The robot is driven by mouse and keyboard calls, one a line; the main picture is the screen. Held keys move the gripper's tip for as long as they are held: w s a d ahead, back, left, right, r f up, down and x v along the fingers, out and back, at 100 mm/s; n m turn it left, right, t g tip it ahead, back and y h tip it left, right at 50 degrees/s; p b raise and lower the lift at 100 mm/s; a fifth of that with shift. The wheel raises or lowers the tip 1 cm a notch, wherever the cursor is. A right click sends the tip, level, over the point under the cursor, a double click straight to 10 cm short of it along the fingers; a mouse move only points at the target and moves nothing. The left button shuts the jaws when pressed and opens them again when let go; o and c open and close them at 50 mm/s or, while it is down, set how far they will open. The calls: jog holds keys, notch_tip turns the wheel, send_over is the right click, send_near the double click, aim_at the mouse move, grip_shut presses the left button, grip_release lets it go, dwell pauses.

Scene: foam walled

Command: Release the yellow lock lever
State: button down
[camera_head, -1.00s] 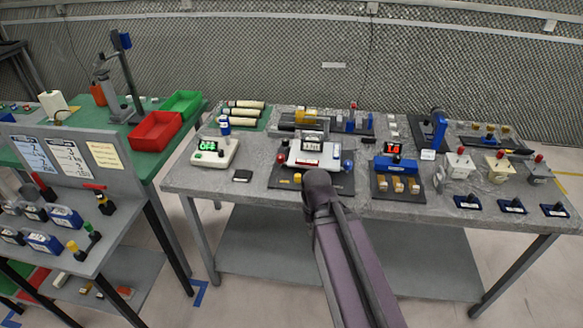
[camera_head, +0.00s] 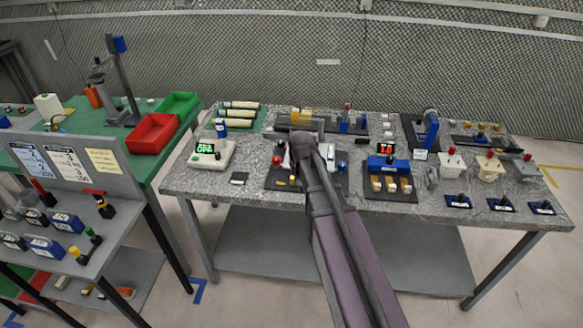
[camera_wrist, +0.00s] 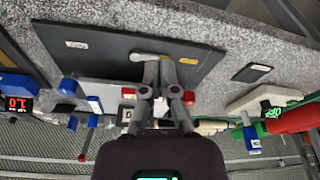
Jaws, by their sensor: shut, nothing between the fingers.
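My gripper (camera_head: 303,142) is over the middle fixture on the grey table and hides much of it. In the wrist view my gripper (camera_wrist: 161,68) is shut and empty, its fingertips over the fixture's black base plate (camera_wrist: 108,53), close to a pale bar (camera_wrist: 150,57). I cannot tell whether they touch. A small yellow piece (camera_head: 292,180) shows on the plate's near side in the head view. Another yellow part (camera_head: 300,115) sits on a fixture behind. I cannot tell which is the lock lever, and no yellow lever is clear in the wrist view.
A red knob (camera_head: 276,160) and a blue knob (camera_head: 342,166) flank my gripper. A white box with a green display (camera_head: 211,154) stands left, a blue fixture (camera_head: 388,164) right. A small black pad (camera_head: 239,178) lies on the table, with clear surface around it.

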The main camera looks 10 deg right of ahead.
jog(key=w+r+t+p, duration=0.1)
jog(key=w+r, duration=0.1)
jog(key=w, duration=0.6)
jog(key=shift+w+a+r, duration=0.15)
jog(key=shift+r, duration=0.2)
jog(key=shift+f, duration=0.1)
jog(key=b+x, duration=0.9)
jog(key=shift+w+f, duration=0.25)
jog(key=shift+f, duration=0.05)
jog(key=shift+a, duration=0.1)
dwell(0.4)
jog(key=shift+a, duration=0.15)
jog(key=shift+s, duration=0.1)
